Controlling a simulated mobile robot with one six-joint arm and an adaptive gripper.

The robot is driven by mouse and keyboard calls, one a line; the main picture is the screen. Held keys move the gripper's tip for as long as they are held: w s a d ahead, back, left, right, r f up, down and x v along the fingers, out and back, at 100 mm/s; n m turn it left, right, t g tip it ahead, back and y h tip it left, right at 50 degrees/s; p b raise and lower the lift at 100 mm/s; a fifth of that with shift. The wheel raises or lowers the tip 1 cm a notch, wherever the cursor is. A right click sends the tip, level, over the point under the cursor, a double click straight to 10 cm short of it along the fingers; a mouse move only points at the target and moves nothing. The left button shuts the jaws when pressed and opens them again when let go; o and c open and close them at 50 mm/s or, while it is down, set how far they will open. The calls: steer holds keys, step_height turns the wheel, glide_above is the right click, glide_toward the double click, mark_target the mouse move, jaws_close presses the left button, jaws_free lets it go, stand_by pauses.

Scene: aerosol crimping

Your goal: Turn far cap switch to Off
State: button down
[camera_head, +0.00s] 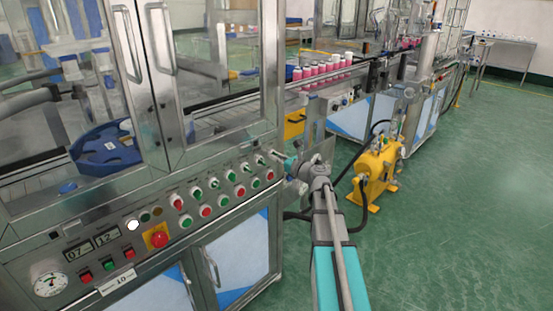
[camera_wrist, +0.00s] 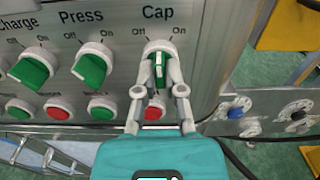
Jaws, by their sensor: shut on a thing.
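The cap switch (camera_wrist: 160,72) is a green knob with a white pointer line in a pale round collar, under the label "Cap" in the wrist view. "Off" is printed at its upper left and "On" at its upper right. Its pointer stands about upright, between the two marks. My gripper (camera_wrist: 160,60) has one finger on each side of the knob and is shut on it. In the head view my gripper (camera_head: 270,158) reaches the right end of the panel's upper switch row, and the fine contact there is too small to tell.
The press switch (camera_wrist: 92,66) and the charge switch (camera_wrist: 33,69) sit to the left, both tilted to the upper right. Red and green buttons (camera_wrist: 59,112) line the row below. A red emergency stop (camera_head: 158,239) is lower on the panel. A yellow machine (camera_head: 377,172) stands at right.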

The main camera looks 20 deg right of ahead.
steer(key=n, duration=0.5)
steer(key=shift+n, duration=0.4)
steer(key=c, duration=0.7)
jaws_free()
steer(key=shift+c, duration=0.2)
steer(key=shift+s, duration=0.1)
steer(key=v, duration=1.1)
steer(key=shift+s+d, duration=0.15)
steer(key=shift+s, duration=0.25)
steer(key=shift+r, duration=0.1)
